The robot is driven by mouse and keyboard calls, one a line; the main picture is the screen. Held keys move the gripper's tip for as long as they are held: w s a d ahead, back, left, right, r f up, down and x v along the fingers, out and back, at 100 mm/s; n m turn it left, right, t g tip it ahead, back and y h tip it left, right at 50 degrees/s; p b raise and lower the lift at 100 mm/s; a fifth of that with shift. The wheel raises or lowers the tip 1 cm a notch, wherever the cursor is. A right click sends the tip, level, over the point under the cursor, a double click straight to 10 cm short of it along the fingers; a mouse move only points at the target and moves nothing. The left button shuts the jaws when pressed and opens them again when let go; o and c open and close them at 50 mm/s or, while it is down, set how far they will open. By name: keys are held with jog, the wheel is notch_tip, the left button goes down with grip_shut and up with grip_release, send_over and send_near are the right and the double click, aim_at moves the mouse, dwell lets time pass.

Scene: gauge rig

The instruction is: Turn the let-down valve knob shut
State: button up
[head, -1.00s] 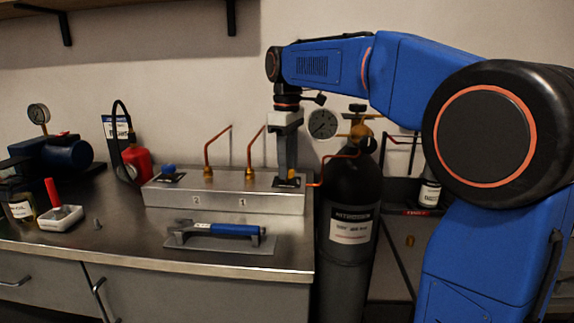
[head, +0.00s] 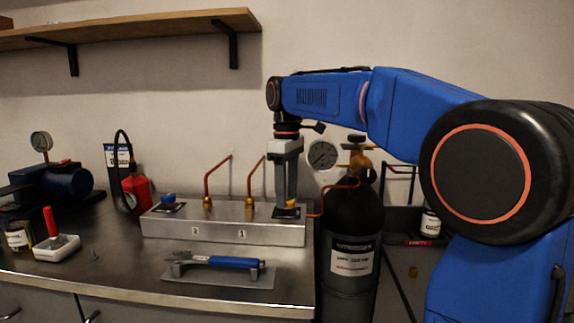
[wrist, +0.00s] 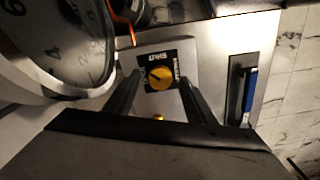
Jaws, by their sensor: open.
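A yellow knob (wrist: 160,77) sits on a black label plate marked SHUT at the right end of the metal manifold block (head: 222,229). In the head view the knob (head: 291,204) is partly hidden by my fingers. My gripper (head: 286,207) points down over that end of the block. In the wrist view my gripper (wrist: 160,84) is open, with one finger to each side of the knob and visible gaps between. Whether the fingertips are level with the knob is hard to tell.
A round gauge (head: 322,155) and a black gas cylinder (head: 352,225) are close on the right. A blue-handled wrench (head: 232,262) lies in front on the bench.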

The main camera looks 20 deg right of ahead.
notch_tip(320, 180, up, 17)
jog(key=shift+f, duration=0.2)
dwell(0.3)
notch_tip(320, 180, down, 17)
jog(key=n, duration=0.3)
jog(key=shift+f+n, duration=0.15)
jog(key=shift+n, duration=0.15)
dwell(0.7)
jog(key=shift+c, duration=0.6)
jog(key=c, duration=1)
